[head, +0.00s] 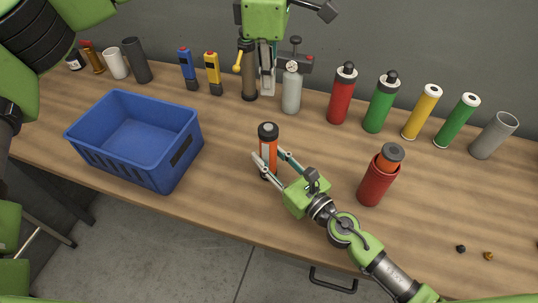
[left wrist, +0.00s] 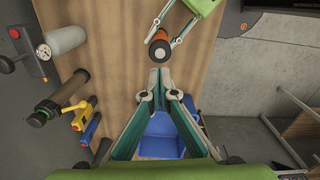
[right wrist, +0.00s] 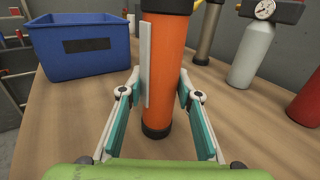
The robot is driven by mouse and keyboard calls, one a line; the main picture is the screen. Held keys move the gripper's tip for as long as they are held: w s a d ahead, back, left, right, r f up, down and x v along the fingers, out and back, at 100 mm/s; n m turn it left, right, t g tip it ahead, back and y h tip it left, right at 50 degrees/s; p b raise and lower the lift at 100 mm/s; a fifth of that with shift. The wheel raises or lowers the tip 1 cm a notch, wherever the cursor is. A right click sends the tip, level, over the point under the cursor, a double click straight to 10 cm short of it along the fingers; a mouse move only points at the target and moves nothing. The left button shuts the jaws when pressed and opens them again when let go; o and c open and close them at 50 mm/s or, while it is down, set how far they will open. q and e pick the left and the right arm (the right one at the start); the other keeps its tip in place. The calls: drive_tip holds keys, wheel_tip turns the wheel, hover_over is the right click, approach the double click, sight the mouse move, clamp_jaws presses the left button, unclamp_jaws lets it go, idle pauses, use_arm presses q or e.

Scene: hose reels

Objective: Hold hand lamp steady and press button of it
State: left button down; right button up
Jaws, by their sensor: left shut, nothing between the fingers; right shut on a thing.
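The hand lamp (head: 268,141) is an orange cylinder with black ends, upright on the table. My right gripper (head: 268,156) is shut around its body; the right wrist view shows the orange body (right wrist: 165,70) between the fingers, with a light grey strip (right wrist: 146,65) along one side. My left gripper (head: 267,92) is shut and empty, fingers pointing down, behind the lamp in the head view. In the left wrist view, the lamp's black top (left wrist: 159,50) lies just beyond the closed left fingertips (left wrist: 160,72), apart from them in the picture.
A blue crate (head: 165,178) stands left of the lamp. A red container (head: 374,188) with an orange cylinder in it stands to the right. A grey gauge bottle (head: 291,95) and several coloured cylinders line the back.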

sight(266, 128)
idle(0.5)
use_arm(q)
drive_tip(key=shift+s+a+f+n+t+h, duration=0.15)
drive_tip(key=shift+f+n+t+h, duration=0.5)
drive_tip(key=shift+f+t+h, duration=1.2)
drive_tip(key=shift+s+a+f+n+t+h, duration=0.15)
drive_tip(key=shift+f+n+t+h, duration=0.5)
drive_tip(key=shift+f+t+h, duration=1.15)
drive_tip(key=shift+d+f+g+y, duration=0.1)
drive_tip(key=shift+f+g+y, duration=0.15)
drive_tip(key=shift+f+y, duration=0.3)
drive_tip(key=shift+f, duration=0.3)
